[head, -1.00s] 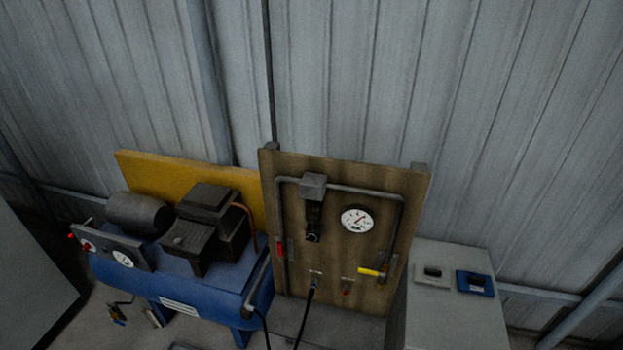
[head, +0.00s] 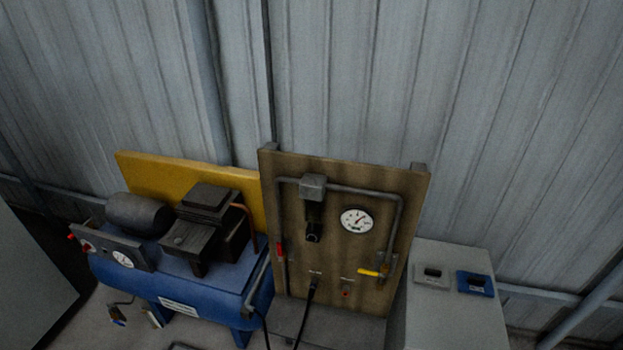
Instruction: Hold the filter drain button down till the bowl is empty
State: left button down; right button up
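The filter (head: 313,210) hangs from a grey block on the pipe of the brown panel (head: 335,250). Its dark bowl (head: 313,232) is at the lower end. The drain button is too small to make out, and I cannot tell whether the bowl holds liquid. A round white gauge (head: 357,220) is to the right of the filter. Neither of my grippers is in the head view, and nothing touches the filter.
A blue compressor (head: 205,285) with a yellow board (head: 190,180) behind it stands left of the panel. A grey cabinet (head: 450,320) stands to the right. A red handle (head: 280,252), a yellow handle (head: 368,272) and a black hose (head: 304,316) are on the panel.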

jog(key=shift+c, duration=0.3)
jog(key=shift+d, duration=0.1)
grip_shut()
dwell(1.4)
